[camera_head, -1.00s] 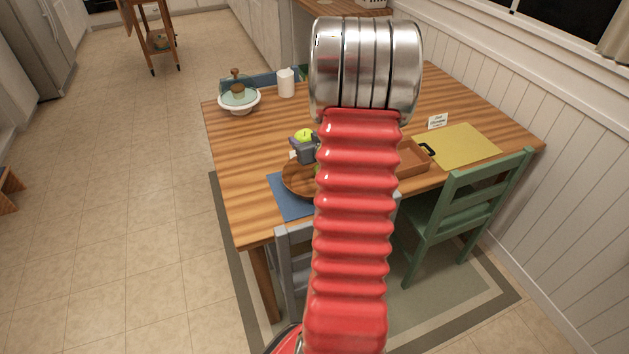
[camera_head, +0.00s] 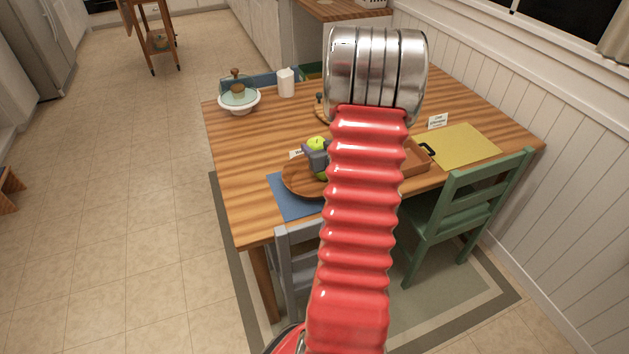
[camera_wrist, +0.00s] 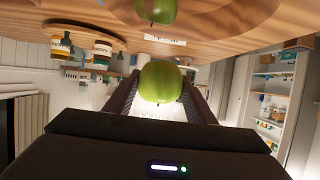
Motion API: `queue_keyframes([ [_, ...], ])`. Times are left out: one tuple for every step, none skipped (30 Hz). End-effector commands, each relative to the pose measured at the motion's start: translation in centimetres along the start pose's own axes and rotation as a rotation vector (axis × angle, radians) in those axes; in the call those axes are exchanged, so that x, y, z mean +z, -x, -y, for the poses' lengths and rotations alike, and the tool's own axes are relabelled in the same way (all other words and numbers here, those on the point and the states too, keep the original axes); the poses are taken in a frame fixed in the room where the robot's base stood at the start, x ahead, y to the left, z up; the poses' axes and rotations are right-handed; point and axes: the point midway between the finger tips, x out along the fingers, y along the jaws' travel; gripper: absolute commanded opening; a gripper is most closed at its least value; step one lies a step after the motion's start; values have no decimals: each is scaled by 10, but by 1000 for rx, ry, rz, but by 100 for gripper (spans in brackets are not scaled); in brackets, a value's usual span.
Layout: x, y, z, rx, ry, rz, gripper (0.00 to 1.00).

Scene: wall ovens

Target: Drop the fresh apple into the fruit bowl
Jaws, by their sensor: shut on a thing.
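The fresh green apple (camera_head: 316,143) is held in my gripper (camera_head: 315,157), above the table and over the right part of the fruit bowl. The apple also shows in the wrist view (camera_wrist: 160,82), between the two dark fingers. The fruit bowl (camera_head: 297,181) is round, brown and wooden, on a blue mat. My red arm hides its right side. Another green apple (camera_head: 321,176) shows low by the bowl, partly covered by my arm; a green apple (camera_wrist: 156,10) is also at the top of the wrist view.
A brown tray (camera_head: 414,160) and yellow mat (camera_head: 462,145) lie to the right. A lidded dish (camera_head: 239,100) and white candle (camera_head: 286,83) stand at the table's far left. Labelled jars (camera_wrist: 102,52) show in the wrist view. Chairs (camera_head: 470,200) stand at the near edge.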

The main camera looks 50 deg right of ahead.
Motion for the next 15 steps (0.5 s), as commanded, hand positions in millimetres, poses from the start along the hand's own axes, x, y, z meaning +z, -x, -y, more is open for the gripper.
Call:
queue_keyframes([
  [6,-2,0,0,-2,1,24],
  [8,-4,0,-1,-1,0,24],
  [13,-5,0,-1,-1,1,24],
  [15,-6,0,-1,-1,2,24],
  [18,-8,0,-1,-1,1,24],
  [21,-9,0,-1,-1,1,24],
  [23,-10,0,-1,-1,0,24],
  [25,-10,0,-1,-1,0,24],
  [27,-11,0,0,0,0,24],
  [28,-12,0,0,0,-1,24],
  [29,-12,0,0,0,-1,24],
  [30,-13,0,0,0,-1,24],
  [31,-13,0,0,0,-1,24],
  [31,-13,0,0,0,-1,24],
  [31,-13,0,0,1,-1,24],
])
